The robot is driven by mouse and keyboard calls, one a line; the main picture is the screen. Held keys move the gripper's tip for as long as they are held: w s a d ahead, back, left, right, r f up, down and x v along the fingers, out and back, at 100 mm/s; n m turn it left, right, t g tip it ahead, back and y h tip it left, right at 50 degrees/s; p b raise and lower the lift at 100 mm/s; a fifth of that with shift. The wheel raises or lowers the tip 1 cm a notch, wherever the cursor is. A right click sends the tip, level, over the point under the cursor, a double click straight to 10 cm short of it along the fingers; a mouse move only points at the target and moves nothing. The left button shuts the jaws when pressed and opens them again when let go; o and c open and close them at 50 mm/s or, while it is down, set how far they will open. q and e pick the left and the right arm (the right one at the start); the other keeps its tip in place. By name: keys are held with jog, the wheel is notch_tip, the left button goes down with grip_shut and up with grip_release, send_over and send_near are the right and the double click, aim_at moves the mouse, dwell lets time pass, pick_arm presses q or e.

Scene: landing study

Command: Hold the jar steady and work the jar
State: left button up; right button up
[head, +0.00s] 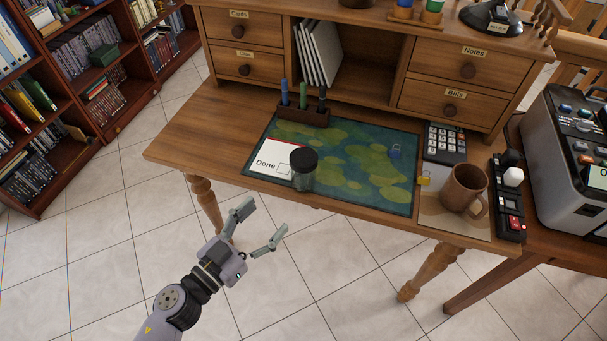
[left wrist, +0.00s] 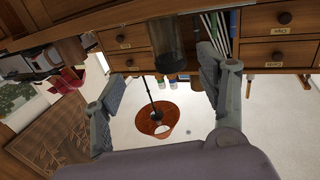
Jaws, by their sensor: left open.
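A small glass jar (head: 303,182) with a dark lid (head: 304,159) stands upright near the front edge of the desk, on the green and blue mat beside the "Done" card. My left gripper (head: 263,219) is open and empty, in front of the desk and apart from the jar, to its lower left in the head view. In the left wrist view, the glass jar (left wrist: 167,45) shows beyond the gap between the open fingers of my left gripper (left wrist: 162,80); the picture looks turned over. My right gripper is in neither view.
The patterned mat (head: 352,190) lies on the desk (head: 205,130). A pen holder (head: 302,116) stands behind the jar. A calculator (head: 446,141), a brown mug (head: 463,188) and a switch panel (head: 509,200) are at the right. The desk's left part is clear.

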aim_at(295, 181)
pick_arm(q)
jog(key=x, duration=0.8)
jog(key=shift+w+d+p, duration=0.25)
jog(key=shift+w+p, duration=0.1)
jog(key=shift+w+d, duration=0.25)
jog(key=shift+w, duration=0.15)
jog(key=x, duration=0.5)
jog(key=shift+w+a+r, duration=0.15)
jog(key=shift+w+r, duration=0.1)
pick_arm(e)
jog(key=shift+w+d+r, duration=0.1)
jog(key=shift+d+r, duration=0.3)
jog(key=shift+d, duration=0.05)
pick_arm(q)
jog(key=c, duration=1.5)
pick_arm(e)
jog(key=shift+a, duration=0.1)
pick_arm(q)
jog(key=shift+r, duration=0.15)
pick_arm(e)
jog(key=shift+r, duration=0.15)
